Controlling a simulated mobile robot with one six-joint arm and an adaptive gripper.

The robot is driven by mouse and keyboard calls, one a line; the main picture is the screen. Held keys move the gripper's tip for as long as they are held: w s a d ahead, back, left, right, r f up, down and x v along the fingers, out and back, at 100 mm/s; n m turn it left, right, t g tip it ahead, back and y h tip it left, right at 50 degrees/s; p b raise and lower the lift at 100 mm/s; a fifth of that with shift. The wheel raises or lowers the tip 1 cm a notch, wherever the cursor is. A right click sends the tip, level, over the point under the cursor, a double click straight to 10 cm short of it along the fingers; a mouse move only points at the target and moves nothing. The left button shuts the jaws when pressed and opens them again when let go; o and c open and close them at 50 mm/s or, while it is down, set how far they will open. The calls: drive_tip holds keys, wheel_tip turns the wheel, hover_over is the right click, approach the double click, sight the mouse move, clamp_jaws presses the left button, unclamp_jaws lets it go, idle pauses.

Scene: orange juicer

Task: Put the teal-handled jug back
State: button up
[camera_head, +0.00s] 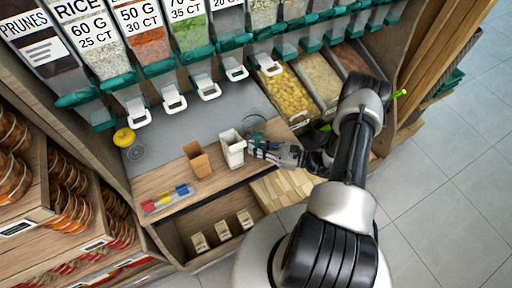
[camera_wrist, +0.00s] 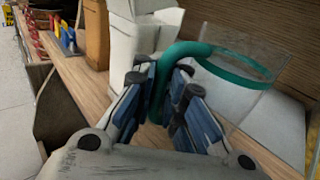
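The jug has a clear body and a teal handle. In the head view its body (camera_head: 253,125) is on the counter, just behind my fingertips. In the wrist view the teal handle (camera_wrist: 190,50) curves down between my fingers, and the clear body (camera_wrist: 245,45) with a teal band is at the upper right. My gripper (camera_head: 258,148) reaches in from the right. In the wrist view its fingers (camera_wrist: 163,90) are on both sides of the handle, close to it. Whether both pads press on it is unclear. The jug's base is hidden.
A white container (camera_head: 232,150) stands directly left of my gripper, with a brown container (camera_head: 198,160) beyond it. Coloured small items (camera_head: 168,198) lie on the front left of the wooden counter. Dispensers with white spouts (camera_head: 208,88) hang above. Bins of yellow goods (camera_head: 288,97) are behind right.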

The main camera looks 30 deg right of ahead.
drive_tip(key=o, duration=0.5)
drive_tip(key=shift+r, duration=0.1)
